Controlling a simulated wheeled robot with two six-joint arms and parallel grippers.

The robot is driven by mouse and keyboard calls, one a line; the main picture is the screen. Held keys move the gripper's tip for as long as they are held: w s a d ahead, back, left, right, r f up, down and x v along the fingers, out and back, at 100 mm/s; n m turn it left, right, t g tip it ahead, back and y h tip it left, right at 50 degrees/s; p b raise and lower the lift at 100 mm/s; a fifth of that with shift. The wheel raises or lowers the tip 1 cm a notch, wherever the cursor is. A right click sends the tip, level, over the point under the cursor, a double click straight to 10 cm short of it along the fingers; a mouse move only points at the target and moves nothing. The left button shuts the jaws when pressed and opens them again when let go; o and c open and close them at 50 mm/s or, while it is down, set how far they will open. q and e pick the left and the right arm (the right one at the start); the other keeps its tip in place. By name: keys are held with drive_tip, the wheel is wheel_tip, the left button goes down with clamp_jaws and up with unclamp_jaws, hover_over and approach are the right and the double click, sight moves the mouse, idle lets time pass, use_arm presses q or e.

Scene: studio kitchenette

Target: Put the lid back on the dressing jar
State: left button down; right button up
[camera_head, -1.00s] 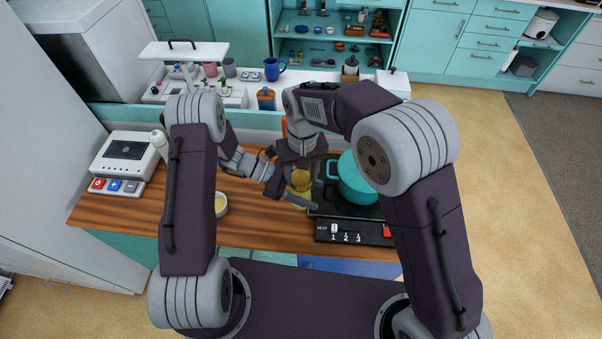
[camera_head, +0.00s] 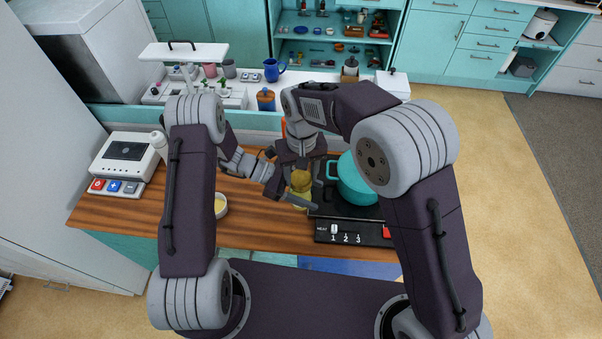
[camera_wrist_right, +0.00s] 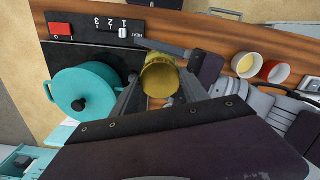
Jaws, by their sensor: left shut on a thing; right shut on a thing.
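The dressing jar (camera_head: 299,203) is yellowish and stands near the front of the wooden counter, left of the teal pot. My left gripper (camera_head: 294,199) reaches in from the left and is shut on the jar. The gold-coloured lid (camera_head: 300,179) is directly above the jar, between the fingers of my right gripper (camera_head: 301,172), which comes down from above and is shut on it. In the right wrist view the lid (camera_wrist_right: 159,82) shows between the fingertips, with a left finger just beyond. Whether the lid is seated or slightly apart from the jar, I cannot tell.
The teal pot (camera_head: 358,182) stands on the dark hob just right of the grippers, with a control strip (camera_head: 352,231) in front. A bowl of yellow contents (camera_head: 220,205) is to the left. A red-and-white cup (camera_wrist_right: 275,71) shows in the right wrist view.

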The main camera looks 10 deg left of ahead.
drive_tip(key=shift+d+f, duration=0.1)
drive_tip(key=shift+f, duration=0.6)
idle(0.5)
drive_tip(key=o, duration=1)
drive_tip(key=shift+r, duration=0.1)
drive_tip(key=shift+r, duration=2.05)
drive_tip(key=c, duration=1)
drive_tip(key=shift+r, duration=0.1)
